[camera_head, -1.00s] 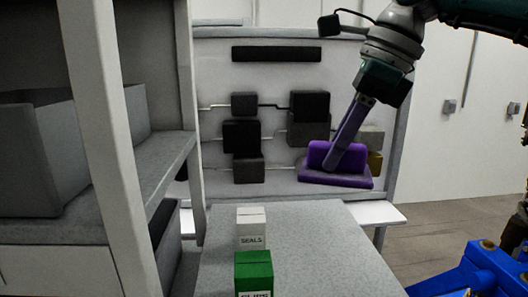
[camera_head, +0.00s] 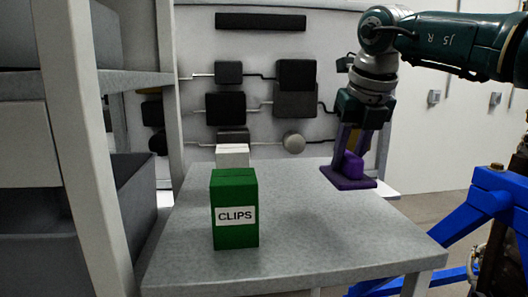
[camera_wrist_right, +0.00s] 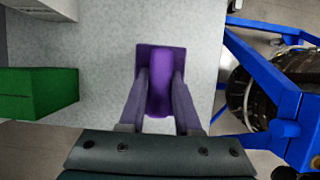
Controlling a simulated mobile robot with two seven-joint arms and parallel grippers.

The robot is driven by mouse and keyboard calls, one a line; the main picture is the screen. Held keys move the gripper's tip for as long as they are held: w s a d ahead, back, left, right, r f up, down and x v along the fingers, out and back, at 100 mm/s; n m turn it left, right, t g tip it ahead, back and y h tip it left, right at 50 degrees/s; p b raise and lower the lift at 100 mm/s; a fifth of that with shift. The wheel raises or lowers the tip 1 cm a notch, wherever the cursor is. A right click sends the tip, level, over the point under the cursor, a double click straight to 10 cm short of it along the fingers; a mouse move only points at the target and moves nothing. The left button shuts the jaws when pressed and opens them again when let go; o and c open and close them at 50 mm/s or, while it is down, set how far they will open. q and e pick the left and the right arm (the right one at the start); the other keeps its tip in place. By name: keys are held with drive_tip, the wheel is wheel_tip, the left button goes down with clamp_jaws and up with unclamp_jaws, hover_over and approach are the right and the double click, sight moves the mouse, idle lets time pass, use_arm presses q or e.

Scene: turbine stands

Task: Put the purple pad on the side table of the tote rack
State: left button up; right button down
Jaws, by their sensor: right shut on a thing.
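The purple pad (camera_head: 347,181) has a flat base and a raised grip block; it also shows in the right wrist view (camera_wrist_right: 160,55). My right gripper (camera_head: 354,155) points down and is shut on the raised block, one finger on each side in the right wrist view (camera_wrist_right: 161,85). The pad is level over the right part of the grey side table (camera_head: 310,225). I cannot tell whether its base touches the tabletop. The tote rack (camera_head: 75,150) stands left of the table. My left gripper is not in view.
A green CLIPS box (camera_head: 235,232) stands on the table's left part, with a white box (camera_head: 232,155) behind it; the green box also shows in the right wrist view (camera_wrist_right: 35,92). A blue frame (camera_head: 470,215) stands right of the table. The table's middle and front are clear.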

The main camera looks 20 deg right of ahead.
sight(358, 159)
wheel_tip(358, 159, down, 7)
drive_tip(key=b, duration=0.5)
drive_tip(key=shift+f, duration=0.2)
drive_tip(key=shift+f, duration=0.3)
drive_tip(key=shift+c, duration=1.8)
unclamp_jaws()
drive_tip(key=p+v, duration=0.4)
drive_tip(key=shift+w+r+p, duration=0.1)
drive_tip(key=shift+p, duration=0.2)
drive_tip(key=p+v, duration=0.3)
drive_tip(key=shift+p, duration=0.3)
